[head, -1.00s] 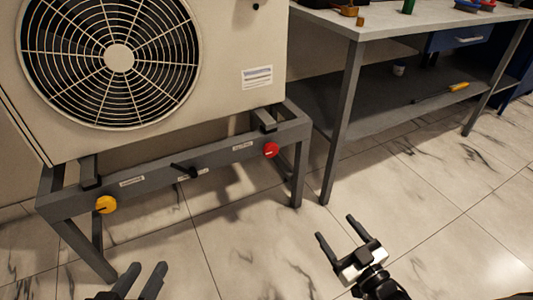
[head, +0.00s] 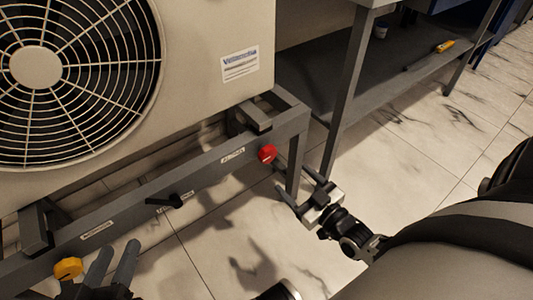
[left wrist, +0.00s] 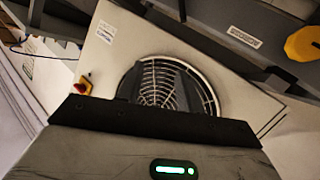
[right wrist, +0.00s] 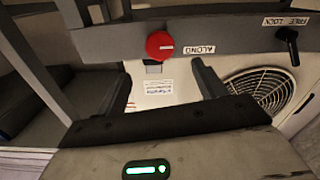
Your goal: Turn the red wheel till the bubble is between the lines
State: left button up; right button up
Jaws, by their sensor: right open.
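The red wheel (head: 267,153) is on the grey frame's front rail, near its right leg. It also shows in the right wrist view (right wrist: 160,45), beside a label reading "ALONG" (right wrist: 199,49). My right gripper (head: 293,179) is open and empty, just below and right of the red wheel, apart from it. In the right wrist view the wheel lies beyond the fingers, between them. My left gripper (head: 118,251) is open and empty near the yellow wheel (head: 68,268), which also shows in the left wrist view (left wrist: 304,43). I see no bubble or lines in any view.
A black lever (head: 170,201) sticks out of the rail (head: 206,174) between the wheels; a label reading "FREE LOCK" (right wrist: 286,20) is by it. The large fan unit (head: 205,55) stands on the frame. A workbench leg (head: 345,95) rises at the right. The floor in front is clear.

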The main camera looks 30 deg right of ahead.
aim_at(270, 156)
jog(key=w+b, duration=0.1)
jog(key=w, duration=0.2)
jog(key=w+b, duration=0.1)
jog(key=w, duration=0.2)
jog(key=w+b, duration=0.1)
jog(key=w, duration=0.3)
jog(key=shift+w+a+f, duration=0.1)
jog(key=shift+a, duration=0.3)
jog(key=shift+w, duration=0.65)
pick_arm(q)
jog(key=shift+w+d+r+n+t+h, duration=0.2)
jog(key=shift+d+r+n+t+h, duration=0.25)
jog(key=shift+r+n+h, duration=0.2)
pick_arm(e)
jog(key=shift+c, duration=0.5)
jog(key=c, duration=0.9)
